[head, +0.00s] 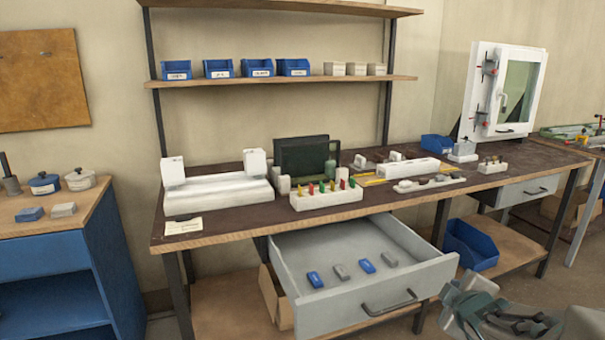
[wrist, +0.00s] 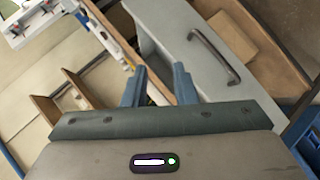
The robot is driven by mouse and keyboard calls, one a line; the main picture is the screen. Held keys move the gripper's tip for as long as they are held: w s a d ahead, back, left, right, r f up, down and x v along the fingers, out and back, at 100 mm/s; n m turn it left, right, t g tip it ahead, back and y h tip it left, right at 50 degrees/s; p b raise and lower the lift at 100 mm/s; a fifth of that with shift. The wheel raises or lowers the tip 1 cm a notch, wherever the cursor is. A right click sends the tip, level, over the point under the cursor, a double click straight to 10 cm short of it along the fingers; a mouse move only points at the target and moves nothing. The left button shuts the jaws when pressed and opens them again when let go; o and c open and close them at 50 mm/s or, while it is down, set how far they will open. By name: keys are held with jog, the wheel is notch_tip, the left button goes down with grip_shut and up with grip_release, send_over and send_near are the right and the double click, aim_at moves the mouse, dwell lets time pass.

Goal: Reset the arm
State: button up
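My gripper (wrist: 159,82) shows in the wrist view with its two blue fingers apart and nothing between them. In the head view my arm's end is at the bottom right, in front of the bench and to the right of the open drawer (head: 436,272); its fingers are hard to make out there. In the wrist view the grey drawer front and its handle (wrist: 214,56) lie beyond the fingers, tilted in the picture. The drawer holds blue blocks (head: 315,279) and grey blocks (head: 341,271) lying apart on its floor.
The workbench (head: 225,222) carries a white clamp fixture (head: 218,194), a rack of coloured pieces (head: 326,199) and a white framed panel (head: 478,92). A blue bin (head: 470,245) sits on the lower shelf. A blue cabinet (head: 50,265) stands at left.

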jog(key=s+a+r+m+g+y+p, duration=0.2)
jog(key=s+a+r+m+g+p, duration=0.7)
jog(key=s+a+p, duration=0.4)
jog(key=s+a+r+m, duration=0.1)
jog(key=s+a+r, duration=0.1)
jog(key=shift+s+y, duration=0.3)
jog(key=shift+y, duration=0.1)
jog(key=shift+d, duration=0.1)
dwell(1.5)
